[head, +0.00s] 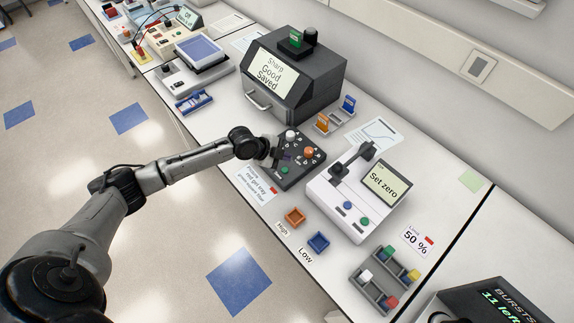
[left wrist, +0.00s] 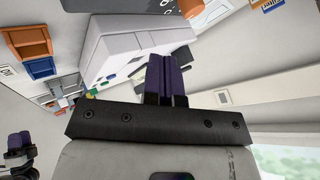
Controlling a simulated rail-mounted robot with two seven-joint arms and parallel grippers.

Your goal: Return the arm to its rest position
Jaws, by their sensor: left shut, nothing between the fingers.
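My left arm reaches in from the left in the head view. Its gripper (head: 279,158) is over the dark control pad (head: 304,168), which carries several knobs and buttons. I cannot tell whether it touches the pad. In the left wrist view the purple fingers of my left gripper (left wrist: 167,78) are together with nothing between them. The white device (head: 346,207) with a "Set zero" screen (head: 386,187) stands to the right of the gripper.
A dark machine (head: 318,85) reading "Good Saved" stands behind the pad. An orange tray (head: 294,217) and a blue tray (head: 318,243) lie near the front edge. A grey rack (head: 372,291) holds coloured blocks. Open floor (head: 150,205) lies to the left of the bench.

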